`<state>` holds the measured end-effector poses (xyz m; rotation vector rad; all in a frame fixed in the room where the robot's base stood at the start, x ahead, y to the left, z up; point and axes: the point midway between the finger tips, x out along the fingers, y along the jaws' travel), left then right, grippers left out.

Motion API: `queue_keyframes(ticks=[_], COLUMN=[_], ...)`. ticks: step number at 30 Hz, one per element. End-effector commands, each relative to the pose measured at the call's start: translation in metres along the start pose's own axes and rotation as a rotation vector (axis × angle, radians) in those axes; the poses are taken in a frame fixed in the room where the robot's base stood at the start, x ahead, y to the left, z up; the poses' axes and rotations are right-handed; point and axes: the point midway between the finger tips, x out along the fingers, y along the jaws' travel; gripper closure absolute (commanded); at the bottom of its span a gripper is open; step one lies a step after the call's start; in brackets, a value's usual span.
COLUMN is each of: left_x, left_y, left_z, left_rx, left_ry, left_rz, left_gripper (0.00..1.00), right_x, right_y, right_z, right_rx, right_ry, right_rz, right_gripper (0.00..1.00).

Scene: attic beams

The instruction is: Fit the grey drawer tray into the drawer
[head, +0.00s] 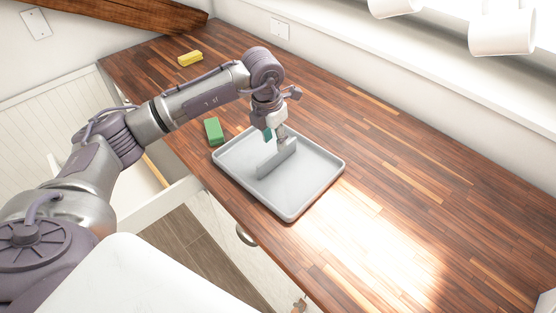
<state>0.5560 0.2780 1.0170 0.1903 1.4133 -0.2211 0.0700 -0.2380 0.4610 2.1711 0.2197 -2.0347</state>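The grey drawer tray (315,180) lies flat on the wooden counter near its front edge. It is shallow and rimmed, with an upright grey ridge (270,165) across its middle. My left gripper (276,138) points down at the top of this ridge. Its fingertips are small and partly hidden, so I cannot tell whether they are closed on it. An open white drawer (165,203) stands out below the counter at left. My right gripper is not in view.
A green block (213,131) lies just left of the tray, and a yellow sponge-like block (190,58) lies farther back on the counter (420,190). White cups (502,33) are at the top right. The counter right of the tray is clear.

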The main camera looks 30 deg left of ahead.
Motion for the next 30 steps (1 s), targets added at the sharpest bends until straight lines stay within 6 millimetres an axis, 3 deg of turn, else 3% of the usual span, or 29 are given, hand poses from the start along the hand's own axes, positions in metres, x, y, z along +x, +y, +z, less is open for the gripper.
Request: queue_keyframes(ticks=[3, 6, 13, 22, 29, 30], left_x=[0.006, 0.017, 0.05, 0.056, 0.056, 0.056], left_y=[-0.001, -0.004, -0.007, -0.007, -0.007, -0.007], left_z=[-0.001, -0.002, -0.002, -0.002, -0.002, -0.002], left_rx=[0.0, 0.001, 0.0, 0.001, 0.0, 0.001], left_ry=[0.003, 0.006, 0.003, 0.0, 0.0, 0.0], left_rz=[-0.001, -0.002, -0.002, -0.001, -0.001, -0.001], left_gripper=[0.6, 0.6, 0.6, 0.6, 0.99, 1.0], right_x=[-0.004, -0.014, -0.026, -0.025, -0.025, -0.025], right_y=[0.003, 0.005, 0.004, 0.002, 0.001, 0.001], right_z=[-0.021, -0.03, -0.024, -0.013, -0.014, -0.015], right_rx=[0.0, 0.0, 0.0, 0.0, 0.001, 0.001], right_ry=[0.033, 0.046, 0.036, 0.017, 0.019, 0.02], right_rz=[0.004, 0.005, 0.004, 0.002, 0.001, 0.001], right_gripper=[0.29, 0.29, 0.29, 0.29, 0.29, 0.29])
